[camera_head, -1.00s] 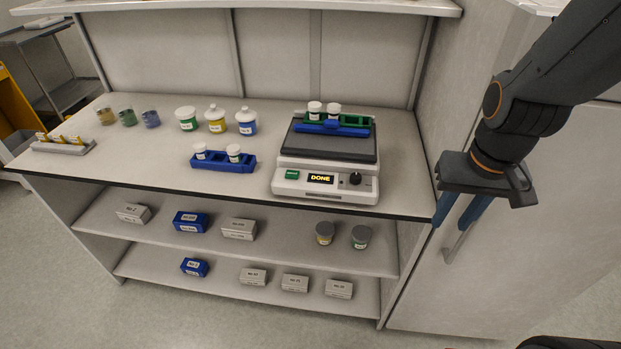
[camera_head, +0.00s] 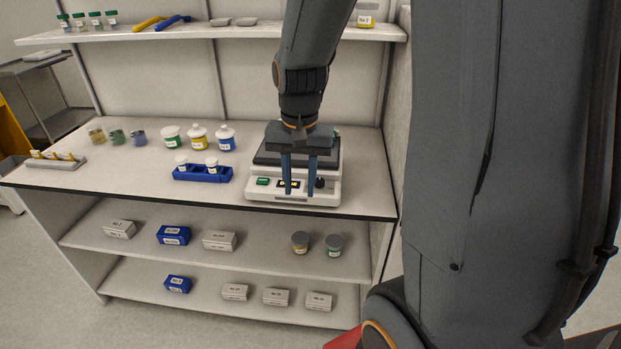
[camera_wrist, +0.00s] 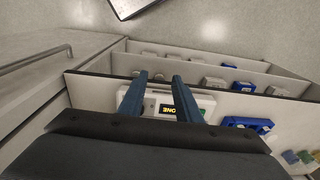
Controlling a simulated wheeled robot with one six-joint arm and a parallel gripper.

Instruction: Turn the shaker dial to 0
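The shaker (camera_head: 255,191) is a white box with a dark top plate (camera_head: 268,154) on the bench. Its black dial (camera_head: 320,183) is at the right of the front panel, beside the lit display (camera_head: 288,184) and a green button (camera_head: 263,181). My gripper (camera_head: 299,190) is open and empty, fingers pointing down in front of the panel. In the head view the dial shows just right of the right finger. In the wrist view the display (camera_wrist: 167,109) shows between the fingers (camera_wrist: 158,100); the dial is not clear there. Contact cannot be told.
My arm hides most of the rack on the plate. A blue rack (camera_head: 203,175) with white-capped vials stands left of the shaker. Jars (camera_head: 197,138) stand behind it. The upper shelf (camera_head: 230,31) overhangs the bench. The bench right of the shaker is clear.

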